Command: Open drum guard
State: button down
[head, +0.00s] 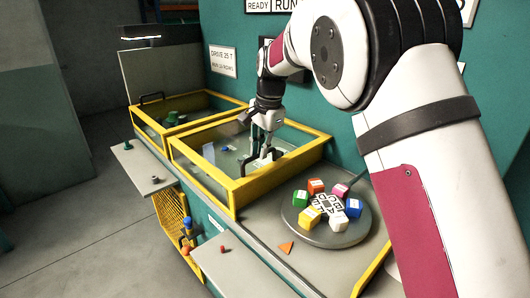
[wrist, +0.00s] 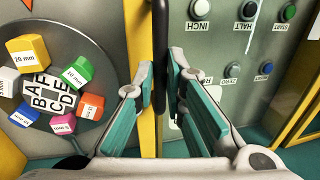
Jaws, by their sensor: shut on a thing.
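The drum guard appears to be the nearer yellow-framed box (head: 243,192) with clear walls, in the middle of the head view. My gripper (head: 262,157) reaches down over it from the upper right. In the wrist view my gripper (wrist: 161,92) has its two teal-padded fingers closed on either side of an upright dark bar (wrist: 160,40), which looks like the guard's handle. I cannot tell from these views how far the guard is open.
A second yellow-framed bay (head: 190,103) with a black handle lies beyond. A round grey plate (head: 300,222) with several coloured blocks stands at the near right. Grey shelves (head: 143,165) jut out at the front. The wrist view shows a button panel (wrist: 245,55) at the right.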

jog(key=c, duration=1.7)
grip_release()
jog(key=shift+o, duration=0.2)
notch_tip(320, 180, up, 12)
jog(key=s+d, duration=0.1)
jog(key=shift+s+d, duration=0.3)
jog(key=shift+d, duration=0.05)
jog(key=shift+f, duration=0.1)
